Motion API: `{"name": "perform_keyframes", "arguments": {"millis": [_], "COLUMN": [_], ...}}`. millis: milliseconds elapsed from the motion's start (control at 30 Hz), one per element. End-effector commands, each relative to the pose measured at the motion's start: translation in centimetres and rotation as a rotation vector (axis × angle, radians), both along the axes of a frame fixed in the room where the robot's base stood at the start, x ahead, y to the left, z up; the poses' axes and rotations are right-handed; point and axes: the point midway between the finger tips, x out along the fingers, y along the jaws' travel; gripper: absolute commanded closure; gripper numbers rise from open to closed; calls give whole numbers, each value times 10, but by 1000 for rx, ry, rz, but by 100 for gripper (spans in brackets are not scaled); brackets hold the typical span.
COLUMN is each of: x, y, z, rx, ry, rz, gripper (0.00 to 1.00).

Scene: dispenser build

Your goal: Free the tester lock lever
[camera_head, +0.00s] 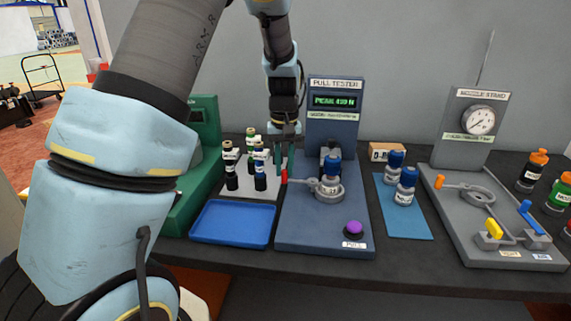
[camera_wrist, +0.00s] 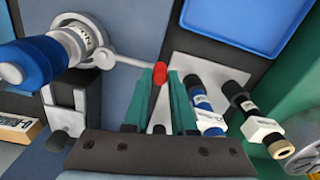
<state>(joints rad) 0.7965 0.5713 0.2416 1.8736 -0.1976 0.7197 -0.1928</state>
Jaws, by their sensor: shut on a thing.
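The blue-grey pull tester (camera_head: 265,238) stands mid-bench, its green display reading a peak value. A blue-capped grey part (camera_head: 330,167) stands upright in its ring clamp; the part also shows in the wrist view (camera_wrist: 45,55). The lock lever (camera_head: 302,181) is a thin pale rod running left from the ring to a red tip (camera_head: 284,177). In the wrist view the red tip (camera_wrist: 160,74) lies between my green fingertips. My gripper (camera_head: 283,172), also in the wrist view (camera_wrist: 160,80), is shut on the lever at its red end.
A blue tray (camera_head: 233,223) lies left of the tester, with several dark bottles on a rack (camera_head: 247,190) behind it. A purple button (camera_head: 353,228) is at the tester's front. Two blue-capped parts stand on a blue mat (camera_head: 405,222) to the right, beside the nozzle stand (camera_head: 450,215).

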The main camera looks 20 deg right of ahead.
Motion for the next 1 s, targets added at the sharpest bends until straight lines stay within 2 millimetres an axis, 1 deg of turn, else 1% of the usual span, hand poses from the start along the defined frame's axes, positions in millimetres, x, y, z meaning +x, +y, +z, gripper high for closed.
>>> {"name": "perform_keyframes", "arguments": {"millis": [233,567,600,833,1000], "x": [-2,-2,-2,-2,-2], "y": [2,2,2,1,1], "z": [0,0,0,0,0], "rx": [1,1,1,0,0], "ry": [0,1,1,0,0], "rz": [31,32,32,31,31], "gripper": [100,100,72,47,45]}}
